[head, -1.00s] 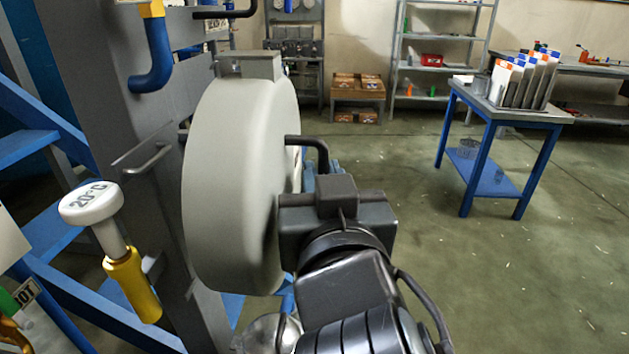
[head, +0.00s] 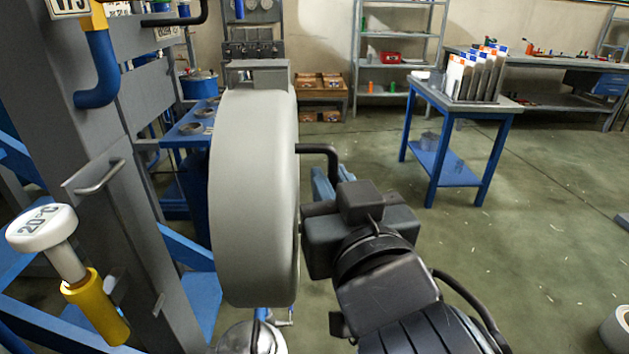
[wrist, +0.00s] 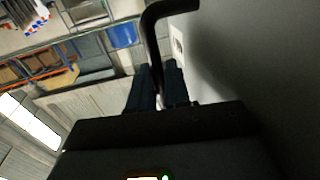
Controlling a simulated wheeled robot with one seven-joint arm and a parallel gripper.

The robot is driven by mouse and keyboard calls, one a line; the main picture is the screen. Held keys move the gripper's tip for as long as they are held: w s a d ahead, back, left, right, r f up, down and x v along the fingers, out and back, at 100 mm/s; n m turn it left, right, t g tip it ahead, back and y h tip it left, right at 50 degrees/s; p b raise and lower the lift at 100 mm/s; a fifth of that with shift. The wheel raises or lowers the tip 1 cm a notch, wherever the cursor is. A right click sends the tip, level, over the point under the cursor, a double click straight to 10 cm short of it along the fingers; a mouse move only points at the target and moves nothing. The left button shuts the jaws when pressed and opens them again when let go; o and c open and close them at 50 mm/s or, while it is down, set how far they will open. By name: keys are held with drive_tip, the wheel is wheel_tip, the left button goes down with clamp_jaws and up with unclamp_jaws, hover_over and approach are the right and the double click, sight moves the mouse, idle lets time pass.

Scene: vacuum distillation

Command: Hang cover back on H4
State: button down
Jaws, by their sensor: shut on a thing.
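The cover is a large round grey disc (head: 252,200) with a rectangular lug on its top edge, standing upright and seen nearly edge-on in the head view. A black bent handle (head: 322,150) sticks out from its right face. My gripper (head: 308,225) is at that face, to the right of the cover. In the wrist view, my gripper's dark fingers (wrist: 158,85) are shut on the black handle (wrist: 152,40), with the cover's grey face (wrist: 245,70) filling the right side. I see no label reading H4.
A grey post (head: 110,170) with a bracket handle (head: 100,178) stands left of the cover. A white-topped 20°C gauge (head: 42,228) with a yellow stem is at lower left. A blue table (head: 440,165) with binders stands at right. Open floor lies at lower right.

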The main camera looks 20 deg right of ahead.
drive_tip(key=s+d+p, duration=0.3)
drive_tip(key=d+p, duration=0.2)
drive_tip(key=d, duration=0.4)
drive_tip(key=shift+s+d+p, duration=0.3)
drive_tip(key=shift+d+p, duration=0.05)
drive_tip(key=shift+d, duration=0.05)
idle(0.4)
